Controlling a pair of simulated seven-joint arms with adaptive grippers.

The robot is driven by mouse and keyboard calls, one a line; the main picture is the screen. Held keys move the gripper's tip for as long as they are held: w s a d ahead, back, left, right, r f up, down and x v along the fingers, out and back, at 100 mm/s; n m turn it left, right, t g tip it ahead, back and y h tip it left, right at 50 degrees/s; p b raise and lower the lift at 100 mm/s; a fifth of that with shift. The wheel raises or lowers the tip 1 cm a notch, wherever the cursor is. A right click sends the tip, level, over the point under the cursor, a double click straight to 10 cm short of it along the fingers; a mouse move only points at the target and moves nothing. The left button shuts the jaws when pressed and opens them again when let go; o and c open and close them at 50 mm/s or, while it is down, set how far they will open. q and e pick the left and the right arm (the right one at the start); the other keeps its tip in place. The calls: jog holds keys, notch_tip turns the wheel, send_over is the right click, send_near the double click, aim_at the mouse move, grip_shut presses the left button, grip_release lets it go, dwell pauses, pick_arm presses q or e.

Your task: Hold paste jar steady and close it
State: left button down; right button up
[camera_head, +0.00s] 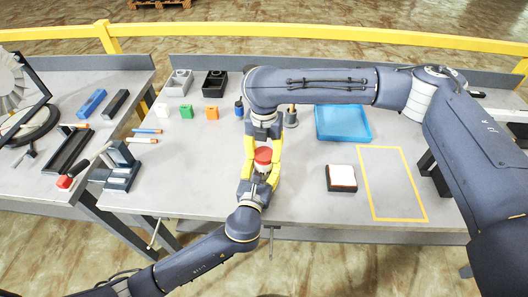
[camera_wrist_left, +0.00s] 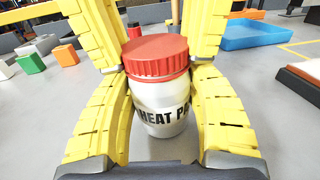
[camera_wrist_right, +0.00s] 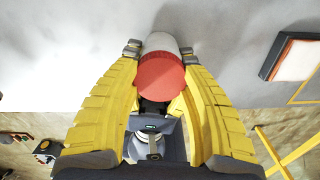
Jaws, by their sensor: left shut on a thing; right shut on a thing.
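The paste jar (camera_wrist_left: 163,105) is a white jar with dark lettering, standing upright on the table. Its red ribbed lid (camera_wrist_left: 155,57) sits on top of it; whether it is fully seated I cannot tell. My left gripper (camera_wrist_left: 160,95) is shut on the jar body from the near side. My right gripper (camera_wrist_right: 160,65) comes from the far side and is shut around the red lid (camera_wrist_right: 160,77). In the head view the lid (camera_head: 263,155) shows between both sets of yellow fingers, which hide much of the jar.
A blue tray (camera_head: 342,123) stands behind to the right. A black box with a white top (camera_head: 341,178) and a yellow taped rectangle (camera_head: 392,183) lie right of the jar. Green (camera_head: 186,111) and orange (camera_head: 211,112) blocks stand at the back left.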

jog(key=m, duration=0.6)
jog(key=shift+m, duration=0.4)
jog(key=m, duration=0.6)
jog(key=shift+s+m, duration=0.1)
jog(key=shift+m, duration=0.2)
jog(key=o, duration=1.3)
jog(key=shift+o, duration=0.2)
notch_tip(320, 180, up, 12)
pick_arm(q)
jog(key=c, duration=0.5)
grip_release()
